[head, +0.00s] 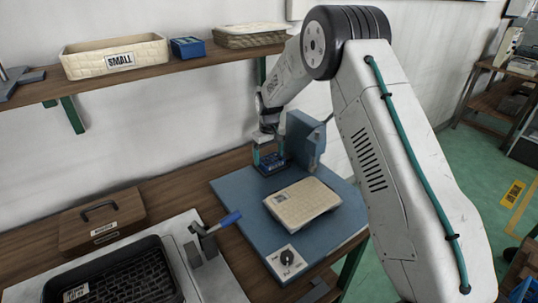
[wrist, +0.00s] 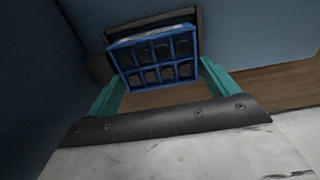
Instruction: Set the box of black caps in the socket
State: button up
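The box of black caps (head: 271,164) is a small blue box with a grid of cells holding dark pieces. In the wrist view the box (wrist: 155,58) sits between the two teal fingers of my gripper (wrist: 163,72), which look closed on its sides. In the head view my gripper (head: 269,156) points down beside a blue upright block at the back of the blue board. A grey-brown frame (wrist: 100,68), perhaps the socket, shows partly behind the box; the box hides most of it. I cannot tell whether box and frame touch.
The blue upright block (head: 304,140) stands close right of my gripper. A cream lidded tray (head: 302,203) lies on the blue board (head: 238,208) in front. A shelf (head: 160,75) hangs above left.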

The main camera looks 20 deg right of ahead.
jog(key=shift+o, duration=0.7)
jog(key=shift+d, duration=0.15)
jog(key=shift+r, duration=0.15)
jog(key=r, duration=0.7)
jog(key=shift+a+r, duration=0.25)
jog(key=shift+s, duration=0.1)
